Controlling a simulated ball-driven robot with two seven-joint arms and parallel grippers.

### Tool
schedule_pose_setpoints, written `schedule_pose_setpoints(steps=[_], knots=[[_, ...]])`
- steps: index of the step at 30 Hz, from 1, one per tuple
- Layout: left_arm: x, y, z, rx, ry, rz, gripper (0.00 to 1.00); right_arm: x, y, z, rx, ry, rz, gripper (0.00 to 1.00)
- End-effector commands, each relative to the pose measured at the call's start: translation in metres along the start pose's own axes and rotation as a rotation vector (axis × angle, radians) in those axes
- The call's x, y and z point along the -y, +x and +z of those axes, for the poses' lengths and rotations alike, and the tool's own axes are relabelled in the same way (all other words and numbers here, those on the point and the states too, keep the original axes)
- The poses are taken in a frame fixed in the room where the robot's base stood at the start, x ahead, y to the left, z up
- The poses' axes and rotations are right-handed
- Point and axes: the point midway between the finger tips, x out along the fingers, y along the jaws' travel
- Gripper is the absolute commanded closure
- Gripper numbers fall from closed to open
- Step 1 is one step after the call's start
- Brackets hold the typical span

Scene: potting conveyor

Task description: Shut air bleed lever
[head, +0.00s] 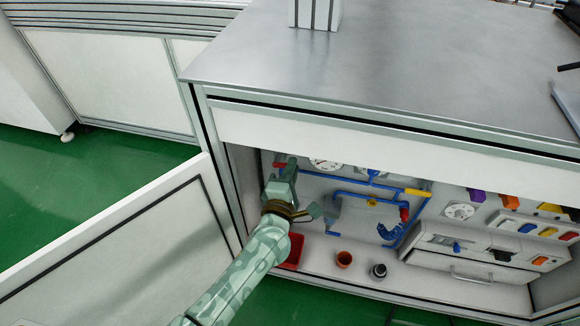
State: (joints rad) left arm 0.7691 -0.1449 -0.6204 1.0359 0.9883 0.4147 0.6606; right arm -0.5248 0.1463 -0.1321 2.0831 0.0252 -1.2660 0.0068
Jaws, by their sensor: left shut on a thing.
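Inside the open cabinet, blue pipes (345,182) run along the back panel with several coloured handles. A small red handle (279,164) shows at the left end of the pipes, at the tips of my left gripper (284,169). My left gripper is shut there, apparently on this red handle, and its fingers hide most of it. A yellow handle (418,192) and another red handle (404,214) sit farther right on the pipes. No label shows which one is the air bleed lever. My right gripper is not in view.
The cabinet door (120,245) stands open at the left. A red bin (292,250), a terracotta pot (344,259) and a dark cup (378,271) stand on the cabinet floor. Gauges, coloured switches and a drawer (470,272) are at the right. The worktop (400,60) overhangs.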

Motion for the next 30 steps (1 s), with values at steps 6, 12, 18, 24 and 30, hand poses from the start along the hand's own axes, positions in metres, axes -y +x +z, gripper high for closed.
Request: schedule_pose_setpoints(steps=[6, 12, 18, 24, 30], knots=[[0.0083, -0.001, 0.0001, 0.001, 0.118, -0.005, 1.0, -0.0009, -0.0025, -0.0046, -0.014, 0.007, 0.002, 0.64], [0.0108, -0.001, -0.0001, 0.001, 0.178, -0.004, 1.0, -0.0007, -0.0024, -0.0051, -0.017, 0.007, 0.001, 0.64], [0.0119, -0.0011, -0.0002, 0.002, 0.201, -0.005, 1.0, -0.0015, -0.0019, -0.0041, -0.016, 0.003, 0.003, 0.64], [0.0122, -0.0012, -0.0002, 0.002, 0.204, -0.005, 1.0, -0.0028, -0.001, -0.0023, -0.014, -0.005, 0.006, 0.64], [0.0125, -0.0012, -0.0003, 0.003, 0.204, -0.006, 0.73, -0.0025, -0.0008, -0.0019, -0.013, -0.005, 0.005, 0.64]])
